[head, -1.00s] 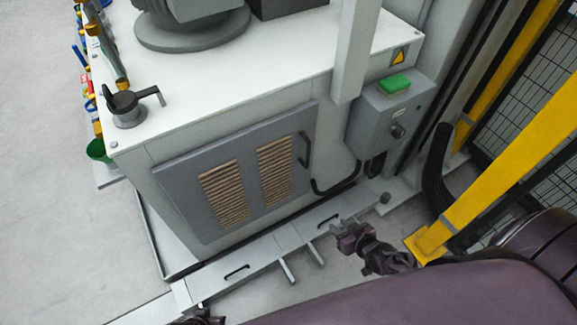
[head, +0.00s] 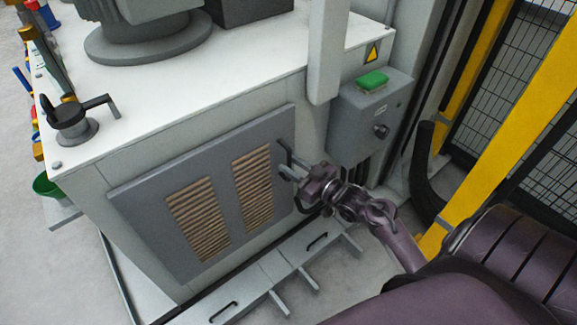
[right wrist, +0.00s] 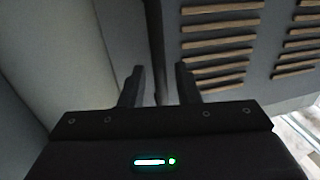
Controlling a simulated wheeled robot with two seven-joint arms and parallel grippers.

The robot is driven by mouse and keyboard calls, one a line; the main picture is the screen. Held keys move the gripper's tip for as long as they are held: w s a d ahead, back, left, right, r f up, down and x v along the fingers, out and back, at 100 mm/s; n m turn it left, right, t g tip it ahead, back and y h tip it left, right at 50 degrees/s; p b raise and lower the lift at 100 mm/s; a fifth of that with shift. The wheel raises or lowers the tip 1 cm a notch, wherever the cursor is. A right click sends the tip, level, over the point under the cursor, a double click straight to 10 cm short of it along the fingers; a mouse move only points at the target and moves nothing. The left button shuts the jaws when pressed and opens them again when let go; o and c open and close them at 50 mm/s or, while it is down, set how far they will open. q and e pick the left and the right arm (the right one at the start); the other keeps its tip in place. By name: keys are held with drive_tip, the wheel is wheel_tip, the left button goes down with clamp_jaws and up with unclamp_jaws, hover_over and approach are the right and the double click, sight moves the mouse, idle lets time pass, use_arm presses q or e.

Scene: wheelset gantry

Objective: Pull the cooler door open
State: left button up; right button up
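The cooler door (head: 226,203) is a grey panel with two tan slatted vents on the front of the white cabinet. It looks closed, lying flat against the cabinet. Its dark bar handle (head: 282,148) is at the right edge, partly hidden by my right gripper (head: 287,172). That gripper is at the handle, reaching in from the right. In the right wrist view its two fingers (right wrist: 158,82) are apart, in front of the door's slatted face (right wrist: 222,45). My left gripper is out of view.
A yellow post (head: 520,120) and mesh fence stand at the right.

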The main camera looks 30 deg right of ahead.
drive_tip(key=shift+x, duration=0.8)
clamp_jaws()
drive_tip(key=shift+s, duration=0.15)
